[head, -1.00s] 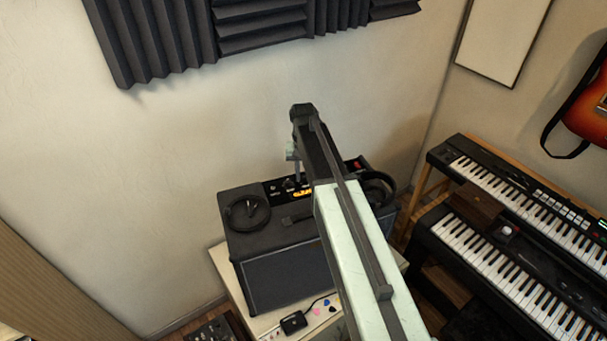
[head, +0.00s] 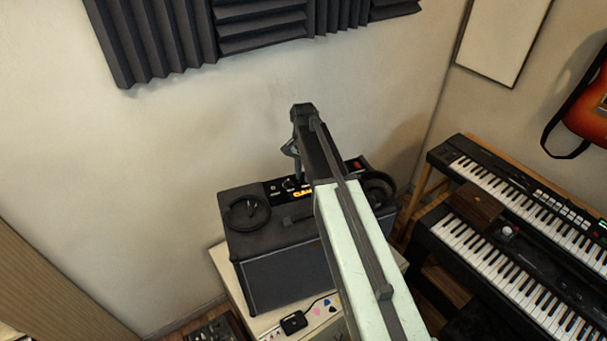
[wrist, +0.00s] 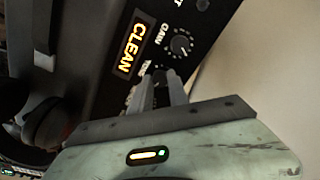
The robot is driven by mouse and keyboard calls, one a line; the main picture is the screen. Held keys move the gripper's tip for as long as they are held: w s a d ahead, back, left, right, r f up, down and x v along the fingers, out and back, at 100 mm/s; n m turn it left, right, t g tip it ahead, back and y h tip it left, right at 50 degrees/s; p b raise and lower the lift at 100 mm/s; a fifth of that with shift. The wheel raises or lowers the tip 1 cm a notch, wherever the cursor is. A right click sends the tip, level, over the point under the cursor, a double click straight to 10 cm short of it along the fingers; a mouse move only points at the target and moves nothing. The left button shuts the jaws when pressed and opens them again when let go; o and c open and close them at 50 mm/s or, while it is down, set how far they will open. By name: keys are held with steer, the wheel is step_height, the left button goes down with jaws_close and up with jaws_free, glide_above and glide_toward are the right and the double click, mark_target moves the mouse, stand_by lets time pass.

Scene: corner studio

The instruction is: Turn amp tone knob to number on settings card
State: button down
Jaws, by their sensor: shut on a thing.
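The black guitar amp (head: 285,275) stands on a low light-coloured cabinet, its control panel (head: 290,187) at the top back edge. In the wrist view the panel shows a lit orange CLEAN display (wrist: 134,45) and a GAIN knob (wrist: 181,45) with a white pointer and tick marks. My gripper (wrist: 163,73) is shut at the panel beside the GAIN knob, on a knob that its fingers hide. The label there is partly covered, so I cannot read it for sure. In the head view my gripper (head: 299,178) reaches down to the panel. I cannot make out a settings card.
A coiled black cable (head: 247,212) lies on the amp's left top, and headphones (head: 378,188) lie at its right. A pedal (head: 293,322) and picks are on the cabinet (head: 222,262). Two keyboards (head: 525,265) stand at the right. Foam panels (head: 260,25) hang on the wall behind.

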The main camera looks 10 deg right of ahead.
mark_target(303, 177)
steer(key=c, duration=1.3)
jaws_free()
steer(key=shift+o, duration=0.2)
steer(key=shift+r, duration=0.15)
step_height(303, 177, up, 8)
steer(key=p, duration=0.8)
steer(key=shift+f, duration=0.25)
